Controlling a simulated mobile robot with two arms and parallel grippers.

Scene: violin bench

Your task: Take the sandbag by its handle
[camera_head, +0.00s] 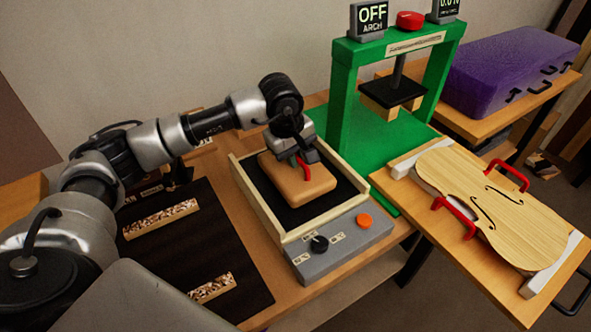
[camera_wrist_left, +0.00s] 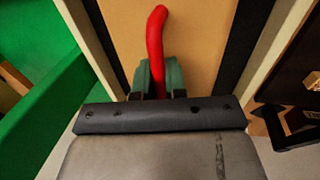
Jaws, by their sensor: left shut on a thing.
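The sandbag is a tan, rounded block (camera_head: 283,186) with a red handle (camera_head: 305,172) on top. It lies on the black floor of a wooden-walled tray (camera_head: 257,209) in the head view. My left gripper (camera_head: 303,158) reaches down over the sandbag and is shut on the red handle. In the left wrist view the handle (camera_wrist_left: 155,38) runs between the two greenish fingers (camera_wrist_left: 158,78), with the tan bag top (camera_wrist_left: 195,45) beneath. The gripper hides part of the handle. I cannot tell whether the bag is lifted at all. My right gripper is not in view.
A grey control box (camera_head: 340,248) with a knob and orange button fronts the tray. A green press (camera_head: 342,100) stands behind right. A violin plate (camera_head: 490,205) with red handles lies at right. A dark mat (camera_head: 180,255) lies left. A purple case (camera_head: 505,70) sits far right.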

